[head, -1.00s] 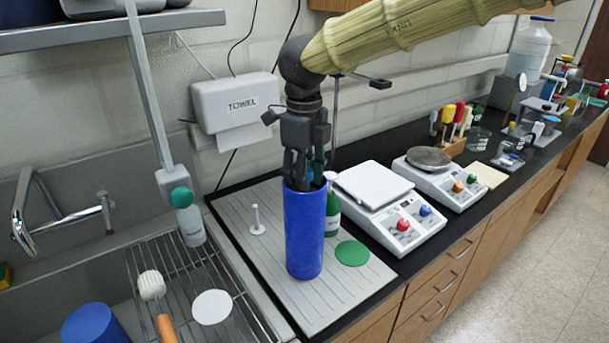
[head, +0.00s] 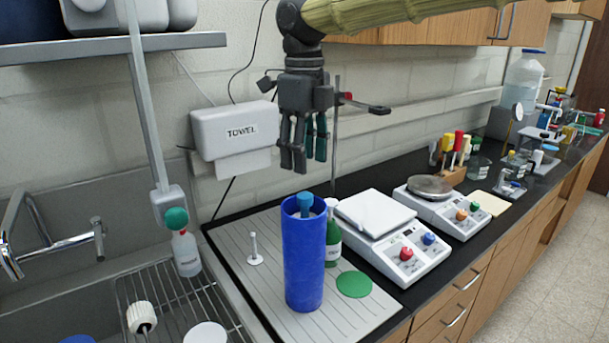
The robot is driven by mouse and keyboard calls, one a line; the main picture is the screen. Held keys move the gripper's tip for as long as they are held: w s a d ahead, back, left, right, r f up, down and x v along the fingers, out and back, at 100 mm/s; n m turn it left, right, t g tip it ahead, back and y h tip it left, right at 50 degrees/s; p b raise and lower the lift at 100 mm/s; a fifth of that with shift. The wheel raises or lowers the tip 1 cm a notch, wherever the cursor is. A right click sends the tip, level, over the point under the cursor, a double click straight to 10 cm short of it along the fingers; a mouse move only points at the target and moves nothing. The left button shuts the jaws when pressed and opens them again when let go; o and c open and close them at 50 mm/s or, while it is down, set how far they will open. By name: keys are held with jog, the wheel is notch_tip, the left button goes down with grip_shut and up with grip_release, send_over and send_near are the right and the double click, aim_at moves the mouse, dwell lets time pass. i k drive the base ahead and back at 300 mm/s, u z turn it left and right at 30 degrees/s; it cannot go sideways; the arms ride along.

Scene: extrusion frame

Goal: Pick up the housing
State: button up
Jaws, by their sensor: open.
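The housing appears to be the tall blue open-topped cylinder (head: 304,265), standing upright on the grey ribbed drainboard (head: 240,237). A smaller piece with a lighter blue top (head: 304,201) sits inside it, and its top pokes up at the mouth. How far down that piece reaches is hidden by the cylinder wall. My gripper (head: 304,160) hangs above the mouth, fingers pointing down. It is open and empty, with a clear gap between its fingertips and the cylinder.
A green bottle (head: 333,235) stands close behind the cylinder's right side. A green disc (head: 354,284) lies to the right and a small white peg stand (head: 254,250) to the left. Scales (head: 395,250) stand further right. The towel dispenser (head: 235,133) is on the wall behind.

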aim_at(303, 239)
jog(key=k, duration=1)
